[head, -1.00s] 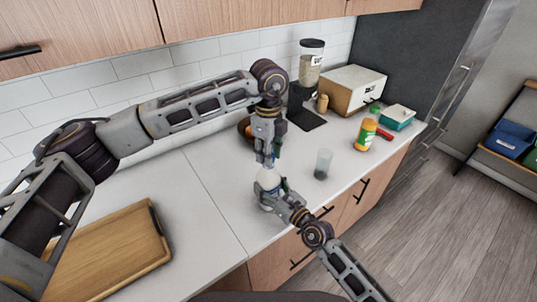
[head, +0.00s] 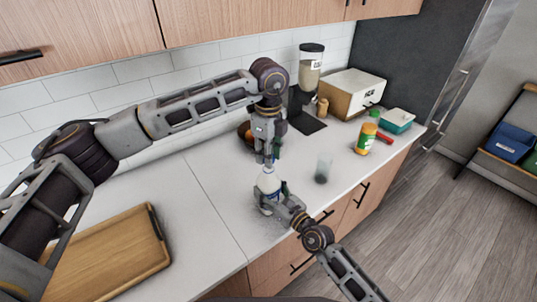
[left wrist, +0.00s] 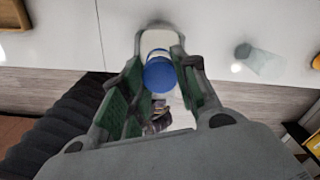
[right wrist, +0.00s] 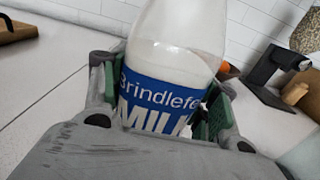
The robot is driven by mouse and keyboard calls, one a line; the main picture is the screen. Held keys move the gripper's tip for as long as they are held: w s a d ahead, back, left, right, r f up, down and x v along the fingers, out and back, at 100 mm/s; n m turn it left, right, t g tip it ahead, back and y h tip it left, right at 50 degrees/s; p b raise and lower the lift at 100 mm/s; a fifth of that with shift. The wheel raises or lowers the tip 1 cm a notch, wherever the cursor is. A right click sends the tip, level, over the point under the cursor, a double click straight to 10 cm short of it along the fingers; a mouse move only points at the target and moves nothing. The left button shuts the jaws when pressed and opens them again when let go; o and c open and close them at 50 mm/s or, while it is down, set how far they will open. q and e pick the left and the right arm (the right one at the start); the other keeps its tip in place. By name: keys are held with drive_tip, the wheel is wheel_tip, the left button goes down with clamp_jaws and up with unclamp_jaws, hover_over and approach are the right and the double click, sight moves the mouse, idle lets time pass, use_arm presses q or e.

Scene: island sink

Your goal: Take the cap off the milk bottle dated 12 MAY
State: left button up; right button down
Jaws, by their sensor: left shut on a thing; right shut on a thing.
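The milk bottle (head: 268,183) stands upright near the counter's front edge. Its blue "Brindlefe… MILK" label (right wrist: 160,95) fills the right wrist view; no date is readable. My right gripper (head: 283,203) is shut around the bottle's body, with a green pad on either side in the right wrist view. My left gripper (head: 269,158) points down above the bottle. In the left wrist view its green-padded fingers are shut on the blue cap (left wrist: 160,75). I cannot tell whether the cap still touches the bottle neck.
A clear glass (head: 322,171) stands right of the bottle. An orange-labelled jar (head: 366,139), a teal tub (head: 397,121), a bread box (head: 353,93) and a dispenser (head: 310,68) stand farther right. A wooden board (head: 105,255) lies at left. The counter between is clear.

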use_arm(q)
drive_tip(key=shift+r, duration=1.85)
use_arm(e)
drive_tip(key=shift+c, duration=1.7)
unclamp_jaws()
drive_tip(key=shift+s+d, duration=0.1)
drive_tip(key=shift+v, duration=5.85)
